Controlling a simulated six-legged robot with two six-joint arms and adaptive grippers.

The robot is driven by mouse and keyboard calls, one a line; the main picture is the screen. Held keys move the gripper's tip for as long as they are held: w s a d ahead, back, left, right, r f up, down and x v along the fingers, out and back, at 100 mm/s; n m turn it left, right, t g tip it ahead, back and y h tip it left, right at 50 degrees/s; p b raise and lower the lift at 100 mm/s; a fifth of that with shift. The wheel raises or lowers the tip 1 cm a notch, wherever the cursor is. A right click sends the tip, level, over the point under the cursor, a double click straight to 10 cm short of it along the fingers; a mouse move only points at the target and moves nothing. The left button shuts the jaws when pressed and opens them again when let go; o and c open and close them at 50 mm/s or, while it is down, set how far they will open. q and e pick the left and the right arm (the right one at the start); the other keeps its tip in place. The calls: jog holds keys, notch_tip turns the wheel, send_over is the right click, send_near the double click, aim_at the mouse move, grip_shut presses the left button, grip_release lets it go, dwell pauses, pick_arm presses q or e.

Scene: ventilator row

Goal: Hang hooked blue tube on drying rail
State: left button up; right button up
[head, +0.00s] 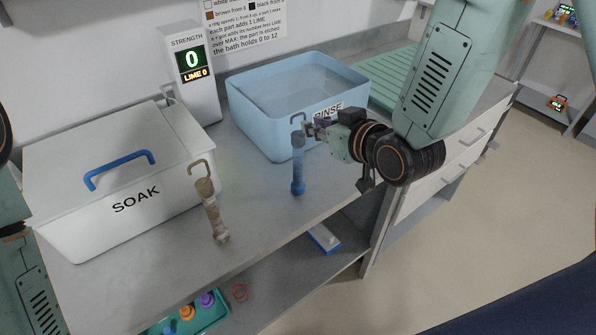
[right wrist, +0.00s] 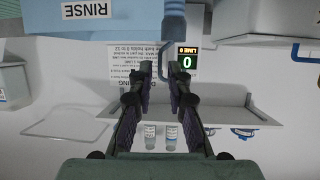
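A hooked blue tube (head: 298,175) is upright over the counter in front of the rinse basin, its hook at the top. I cannot tell whether its foot touches the counter. My right gripper (head: 306,130) is at the tube's upper end, just below the hook. In the right wrist view the tube (right wrist: 172,24) hangs in from the top edge, its end near the fingertips (right wrist: 161,64). A gap shows between the fingers, and I cannot tell whether they clasp the tube. My left gripper is out of view. No drying rail can be made out clearly.
A hooked brown tube (head: 212,212) stands on the counter by the white SOAK box (head: 75,215) with its blue handle. The blue RINSE basin (head: 262,130) stands behind. A strength display (head: 192,70) reads 0. A green ribbed surface (head: 388,82) lies right of the basin.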

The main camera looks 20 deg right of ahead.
aim_at(297, 138)
jog(key=x, duration=0.5)
jog(key=shift+w+p, duration=0.15)
jog(key=shift+p, duration=0.15)
grip_shut()
